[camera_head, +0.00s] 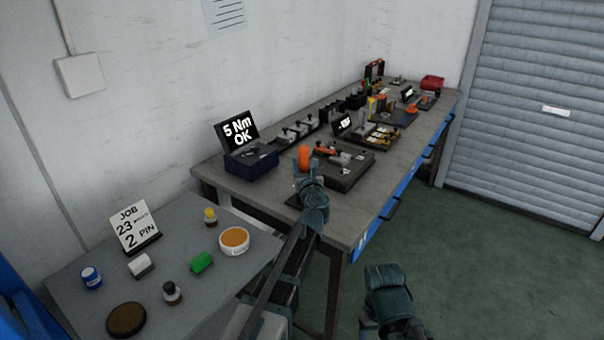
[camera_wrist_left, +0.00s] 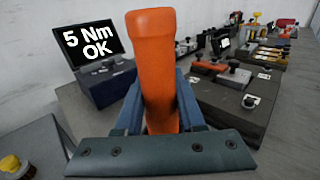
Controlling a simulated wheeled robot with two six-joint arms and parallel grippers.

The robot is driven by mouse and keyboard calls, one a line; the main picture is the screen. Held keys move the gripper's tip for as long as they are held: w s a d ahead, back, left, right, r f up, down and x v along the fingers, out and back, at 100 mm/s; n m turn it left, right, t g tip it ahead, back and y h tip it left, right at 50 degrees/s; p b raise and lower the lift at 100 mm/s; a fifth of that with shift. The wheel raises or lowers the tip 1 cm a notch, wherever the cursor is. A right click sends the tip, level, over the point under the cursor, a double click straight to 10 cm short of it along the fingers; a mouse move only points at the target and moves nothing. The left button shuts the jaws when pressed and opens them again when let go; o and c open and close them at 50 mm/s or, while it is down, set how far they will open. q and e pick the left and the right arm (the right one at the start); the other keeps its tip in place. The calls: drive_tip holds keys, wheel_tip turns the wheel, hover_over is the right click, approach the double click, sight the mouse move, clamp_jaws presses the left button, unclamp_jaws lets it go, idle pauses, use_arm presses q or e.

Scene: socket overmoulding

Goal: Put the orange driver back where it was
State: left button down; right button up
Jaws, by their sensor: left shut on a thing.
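The orange driver (camera_head: 304,156) is held upright in my left gripper (camera_head: 306,172) over the near end of the long workbench. In the left wrist view the orange driver (camera_wrist_left: 153,62) stands between the two blue fingers of my left gripper (camera_wrist_left: 160,100), which are shut on it. Its lower end is hidden by the gripper. A dark blue box with a screen reading "5 Nm OK" (camera_head: 240,131) stands just left of it on the bench. My right arm shows at the bottom of the head view (camera_head: 388,290); its fingertips cannot be made out.
A dark fixture board (camera_head: 345,172) lies right of the driver. More fixtures and a red bin (camera_head: 432,83) stand farther along the bench. A grey side table (camera_head: 75,275) holds a job sign (camera_head: 134,224), small bottles and an orange-filled tub (camera_head: 234,240).

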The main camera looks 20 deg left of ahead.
use_arm(q)
drive_tip(key=shift+f, duration=0.2)
use_arm(e)
drive_tip(key=shift+f, duration=0.2)
use_arm(q)
drive_tip(key=shift+f, duration=0.2)
drive_tip(key=c, duration=0.5)
unclamp_jaws()
use_arm(e)
drive_tip(key=shift+f, duration=0.15)
use_arm(q)
drive_tip(key=shift+r, duration=0.1)
drive_tip(key=shift+s+r, duration=0.15)
drive_tip(key=v, duration=1.1)
drive_tip(key=shift+s+d, duration=0.25)
drive_tip(key=shift+s, duration=0.05)
